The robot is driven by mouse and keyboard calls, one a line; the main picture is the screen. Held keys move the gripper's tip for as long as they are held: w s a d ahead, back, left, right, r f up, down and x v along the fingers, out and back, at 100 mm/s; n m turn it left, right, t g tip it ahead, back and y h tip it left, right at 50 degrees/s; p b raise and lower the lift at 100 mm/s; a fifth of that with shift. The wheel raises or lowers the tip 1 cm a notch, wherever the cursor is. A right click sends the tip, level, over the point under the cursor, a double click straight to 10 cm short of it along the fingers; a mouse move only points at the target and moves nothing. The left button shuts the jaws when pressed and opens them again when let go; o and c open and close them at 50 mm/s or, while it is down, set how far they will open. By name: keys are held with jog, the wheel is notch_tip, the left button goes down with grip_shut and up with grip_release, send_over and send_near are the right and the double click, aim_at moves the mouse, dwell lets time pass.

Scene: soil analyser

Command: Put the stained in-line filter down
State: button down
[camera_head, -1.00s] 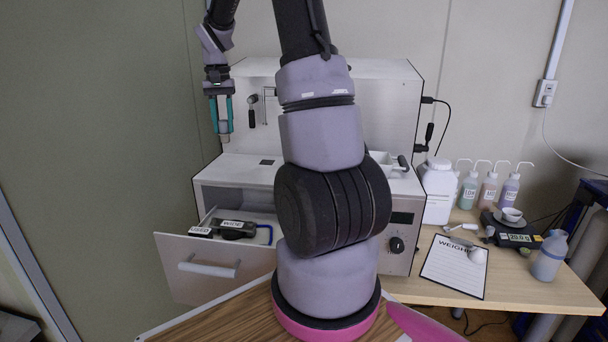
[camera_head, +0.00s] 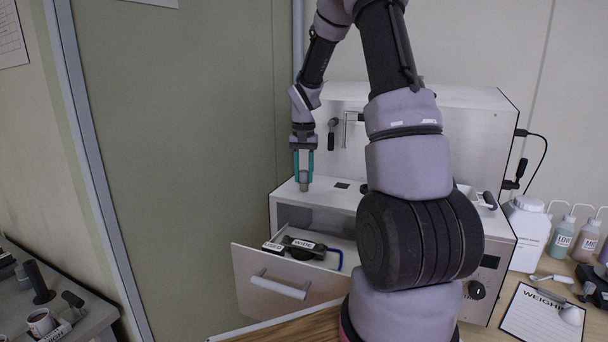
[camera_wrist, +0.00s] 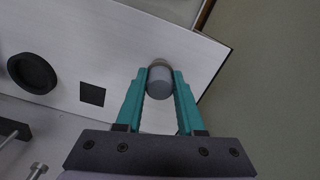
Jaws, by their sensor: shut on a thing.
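My gripper (camera_head: 303,166) points down with its teal fingers closed on the stained in-line filter (camera_head: 304,186), a small grey-brown cylinder. In the wrist view the filter (camera_wrist: 160,80) sits between the fingertips (camera_wrist: 160,84), seen end-on as a grey round shape. It is at the left end of the analyser's white front ledge (camera_head: 335,198), close to the surface; I cannot tell if it touches. The stain is not clear. Below, the analyser's drawer (camera_head: 262,290) is pulled open, with black items and tags reading USED (camera_head: 272,247) and WIDE (camera_head: 303,243).
A grey side bench (camera_head: 75,330) at far left holds a mug (camera_head: 40,322) and dark-handled tools. My arm hides part of the analyser front. A weighing sheet (camera_head: 545,315) and bottles (camera_head: 563,236) stand at right. The ledge has a dark square (camera_wrist: 92,94) and round black part (camera_wrist: 32,73).

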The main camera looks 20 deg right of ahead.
aim_at(304, 171)
jog(key=shift+f, duration=0.15)
jog(key=c, duration=0.5)
grip_release()
jog(key=s+a+r+t, duration=0.1)
jog(key=s+r, duration=0.2)
jog(key=r, duration=0.6)
jog(key=s+a+r+t, duration=0.1)
jog(key=s+a+r, duration=0.15)
jog(key=r, duration=0.65)
jog(key=s+a+r+t, duration=0.1)
jog(key=s, duration=0.5)
jog(key=s+a+r+n+t+y, duration=0.1)
jog(key=s+a+r+t, duration=0.1)
jog(key=s, duration=0.5)
jog(key=s+a+r+t+y, duration=0.1)
jog(key=s+a+r+t, duration=0.1)
jog(key=s, duration=0.5)
jog(key=shift+s+n, duration=0.25)
jog(key=shift+n, duration=0.15)
